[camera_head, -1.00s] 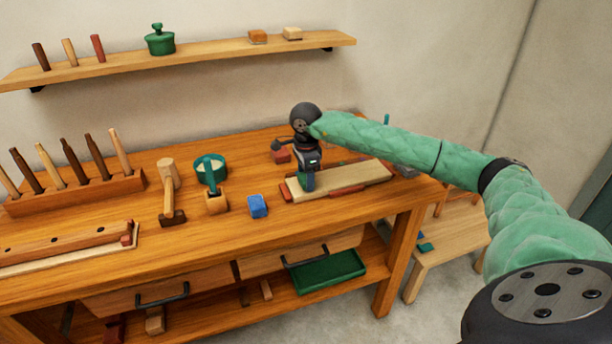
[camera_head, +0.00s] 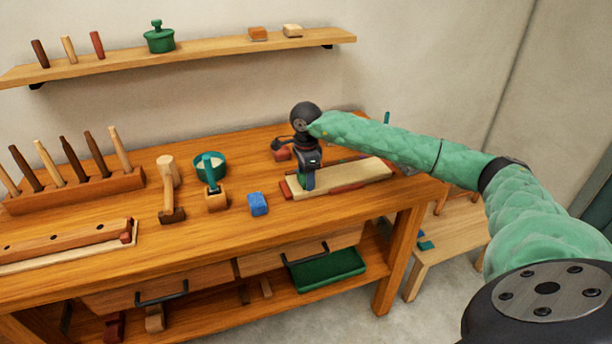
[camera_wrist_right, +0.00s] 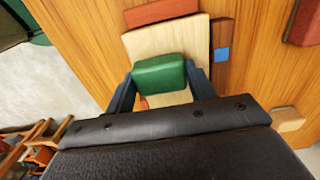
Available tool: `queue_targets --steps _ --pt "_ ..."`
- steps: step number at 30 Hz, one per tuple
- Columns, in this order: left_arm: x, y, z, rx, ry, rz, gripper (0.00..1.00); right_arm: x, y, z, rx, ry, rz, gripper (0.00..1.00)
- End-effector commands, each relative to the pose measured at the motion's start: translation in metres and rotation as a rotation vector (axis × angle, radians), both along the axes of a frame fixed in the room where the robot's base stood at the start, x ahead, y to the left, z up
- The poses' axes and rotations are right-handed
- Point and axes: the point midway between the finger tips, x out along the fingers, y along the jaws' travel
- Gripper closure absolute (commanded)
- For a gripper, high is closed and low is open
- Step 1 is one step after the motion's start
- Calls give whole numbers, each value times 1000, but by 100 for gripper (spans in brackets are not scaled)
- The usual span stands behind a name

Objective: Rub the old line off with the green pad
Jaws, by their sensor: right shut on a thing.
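My right gripper (camera_head: 308,184) is low over the left end of a pale wooden board (camera_head: 362,174) on the bench. It is shut on the green pad (camera_wrist_right: 158,76), which sits between its two fingers in the right wrist view. The pad looks to be at the board's face; I cannot tell whether it presses on it. The pale board (camera_wrist_right: 165,40) also shows beyond the pad in that view. A small reddish patch shows beside the left finger; I cannot tell whether it is the old line. My left gripper is not in view.
Red-brown strips (camera_head: 348,188) edge the board. A blue block (camera_head: 257,204) lies left of it, near a mallet (camera_head: 170,190) and a green-rimmed bowl (camera_head: 222,162). A red block (camera_head: 281,154) is behind the gripper. The bench front by the blue block is clear.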

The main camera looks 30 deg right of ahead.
Motion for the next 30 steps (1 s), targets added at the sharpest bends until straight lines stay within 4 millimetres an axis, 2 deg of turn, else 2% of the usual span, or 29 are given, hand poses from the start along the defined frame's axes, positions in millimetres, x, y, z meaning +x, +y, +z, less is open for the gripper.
queue_targets --steps 11,30 --pt "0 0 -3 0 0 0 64 1 0 -4 0 0 0 64" --pt "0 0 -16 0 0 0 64 29 -7 -1 0 0 0 64"
